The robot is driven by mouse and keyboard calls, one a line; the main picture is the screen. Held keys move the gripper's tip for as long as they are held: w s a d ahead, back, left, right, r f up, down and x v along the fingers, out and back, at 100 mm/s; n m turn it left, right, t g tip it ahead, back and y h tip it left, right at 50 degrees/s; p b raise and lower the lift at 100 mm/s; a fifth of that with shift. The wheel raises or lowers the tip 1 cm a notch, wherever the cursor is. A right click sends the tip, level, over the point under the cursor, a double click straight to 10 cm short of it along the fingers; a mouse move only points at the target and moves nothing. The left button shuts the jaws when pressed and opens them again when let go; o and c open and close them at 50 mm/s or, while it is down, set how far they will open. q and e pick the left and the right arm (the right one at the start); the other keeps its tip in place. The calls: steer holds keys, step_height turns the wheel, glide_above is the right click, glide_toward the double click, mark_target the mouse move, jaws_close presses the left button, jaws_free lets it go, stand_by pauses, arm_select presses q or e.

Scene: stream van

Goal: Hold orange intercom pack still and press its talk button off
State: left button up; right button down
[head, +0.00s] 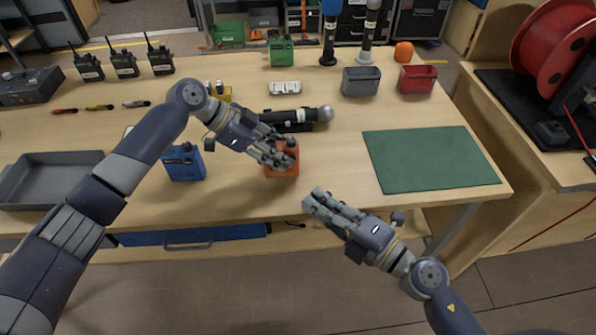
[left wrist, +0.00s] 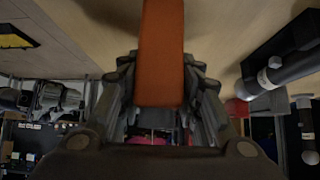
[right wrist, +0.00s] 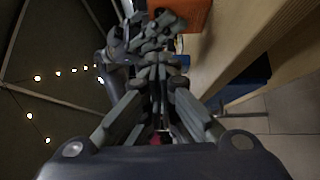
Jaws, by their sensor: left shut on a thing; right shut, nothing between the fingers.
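The orange intercom pack (head: 283,168) stands on the wooden table near its front edge. My left gripper (head: 282,158) is shut on it from above and behind, covering part of its top. The pack also shows between the fingers in the left wrist view (left wrist: 162,60). My right gripper (head: 312,200) is shut and empty, in front of the pack and a little right, apart from it. In the right wrist view the pack (right wrist: 182,14) is at the top, beyond the closed fingertips (right wrist: 158,62). The talk button cannot be made out.
A blue pack (head: 183,163) stands left of the orange one, with a grey tray (head: 50,180) farther left. A black microphone (head: 297,116) lies behind. A green mat (head: 430,160) lies to the right. Grey (head: 361,81) and red (head: 417,79) bins stand behind it.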

mark_target(292, 158)
steer(key=x, duration=0.5)
steer(key=shift+w+a, duration=0.15)
steer(key=shift+w, duration=0.05)
steer(key=w, duration=0.3)
steer(key=shift+w, duration=0.45)
steer(key=shift+w, duration=0.6)
steer(key=shift+w+r, duration=0.15)
steer(key=shift+w, duration=0.1)
steer(key=shift+w+d, duration=0.3)
steer(key=shift+s, duration=0.1)
